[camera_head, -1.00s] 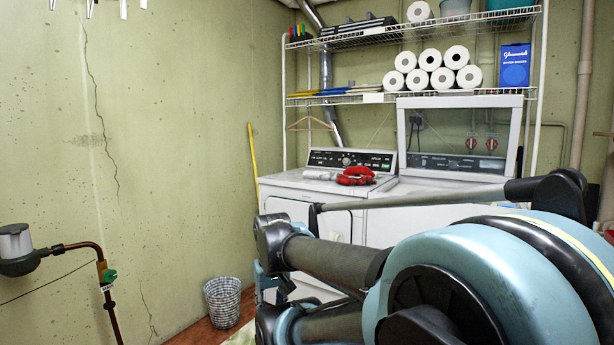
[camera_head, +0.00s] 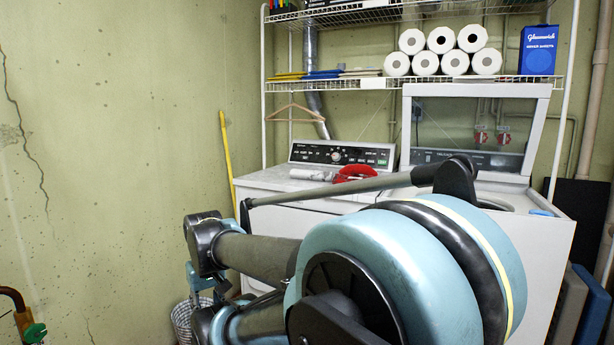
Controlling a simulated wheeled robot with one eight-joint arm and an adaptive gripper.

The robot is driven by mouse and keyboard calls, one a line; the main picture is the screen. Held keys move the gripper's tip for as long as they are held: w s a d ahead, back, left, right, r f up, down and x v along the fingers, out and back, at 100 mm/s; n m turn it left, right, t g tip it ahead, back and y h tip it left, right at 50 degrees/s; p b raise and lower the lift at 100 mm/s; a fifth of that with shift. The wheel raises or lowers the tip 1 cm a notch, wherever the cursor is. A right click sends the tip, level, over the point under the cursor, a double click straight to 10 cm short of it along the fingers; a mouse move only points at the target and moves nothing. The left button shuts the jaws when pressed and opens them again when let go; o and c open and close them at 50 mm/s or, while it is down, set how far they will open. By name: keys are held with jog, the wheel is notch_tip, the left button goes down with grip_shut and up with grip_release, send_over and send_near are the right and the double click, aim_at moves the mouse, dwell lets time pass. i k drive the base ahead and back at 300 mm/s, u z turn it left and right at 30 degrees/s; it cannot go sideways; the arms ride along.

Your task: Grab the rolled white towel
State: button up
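A small white roll (camera_head: 312,173), which looks like the rolled towel, lies on top of the left white machine (camera_head: 270,180), in front of its control panel. A red item (camera_head: 354,172) lies just to its right, close to it or touching. My arm fills the lower middle of the view, in front of the machines. I cannot make out my gripper's fingers; they are not clearly shown past my arm links.
White paper rolls (camera_head: 440,40) and a blue box (camera_head: 538,50) stand on a wire shelf (camera_head: 340,84) above. The right machine's lid (camera_head: 475,130) is raised. A wire basket (camera_head: 187,318) stands on the floor, partly hidden by my arm. A yellow pole (camera_head: 226,150) leans by the left wall.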

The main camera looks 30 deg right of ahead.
aim_at(298, 174)
jog(key=z, duration=0.65)
jog(key=i, duration=1)
jog(key=z, duration=0.7)
